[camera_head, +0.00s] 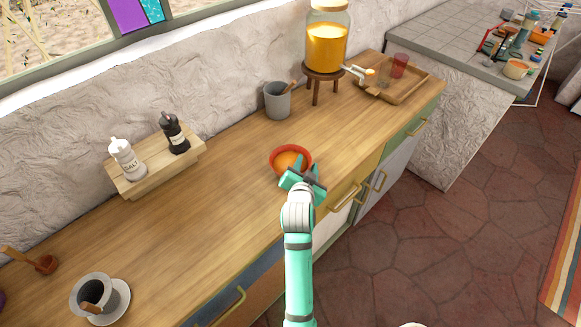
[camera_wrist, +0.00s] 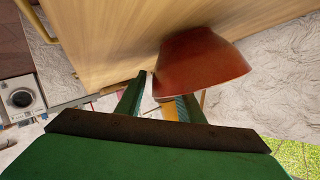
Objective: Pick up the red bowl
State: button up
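The red bowl (camera_head: 278,155) sits on the wooden counter, with an orange inside. In the wrist view the bowl (camera_wrist: 200,65) shows its red outer side and fills the upper middle. My gripper (camera_head: 301,172) is at the bowl's near right rim. In the wrist view my gripper (camera_wrist: 160,92) has its green fingers spread apart. The left finger lies beside the bowl's outer side, and the bowl's wall hides the tip of the right finger. I cannot tell if either finger touches the bowl.
On the counter (camera_head: 205,225) stand a grey mug (camera_head: 276,101), a juice dispenser (camera_head: 327,45), a wooden tray (camera_head: 408,91), a shaker rack (camera_head: 150,177) and a cup (camera_head: 88,287) on a saucer. Counter left of the bowl is clear. Drawer handles (camera_head: 345,197) jut out in front.

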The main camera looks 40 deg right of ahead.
jog(key=shift+d, duration=0.1)
grip_shut()
jog(key=shift+w, duration=0.1)
